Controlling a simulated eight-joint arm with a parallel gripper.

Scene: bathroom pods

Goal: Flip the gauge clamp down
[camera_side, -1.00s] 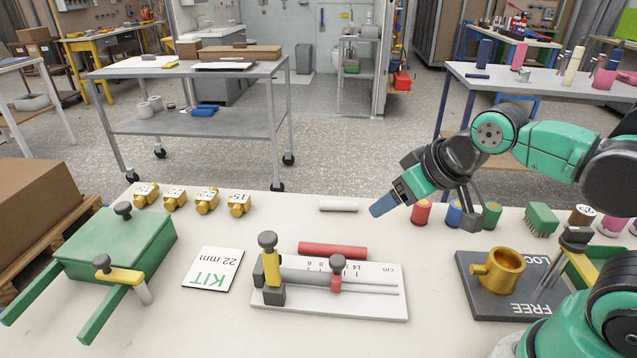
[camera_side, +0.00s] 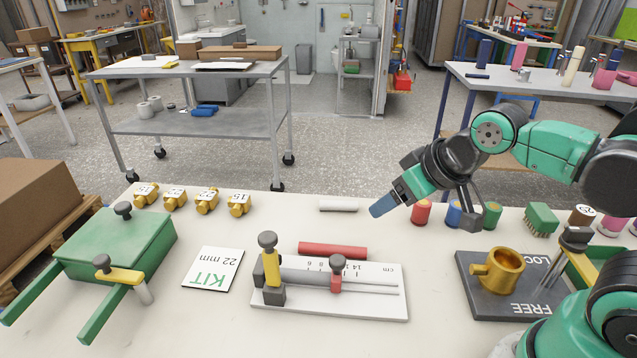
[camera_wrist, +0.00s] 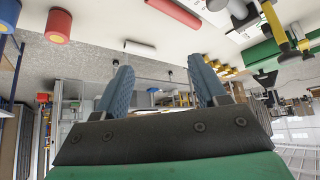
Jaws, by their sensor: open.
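The gauge (camera_side: 380,306) is a white board with a cm scale, lying on the bench in the middle of the side view. Its clamp (camera_side: 270,266) is a yellow lever with a dark knob on top, standing upright at the board's left end. A grey rod lies along the board, from the clamp to a red slider (camera_side: 336,280) with a dark knob. My gripper (camera_side: 380,206) is above the bench, behind and to the right of the gauge, apart from everything. In the wrist view its two blue fingers (camera_wrist: 166,88) are spread with nothing between them.
A red tube (camera_side: 333,250) lies just behind the gauge, and a white tube (camera_side: 338,205) farther back. A KIT card (camera_side: 213,269) and green box (camera_side: 115,245) are at left. Brass fittings (camera_side: 206,201) line the back.

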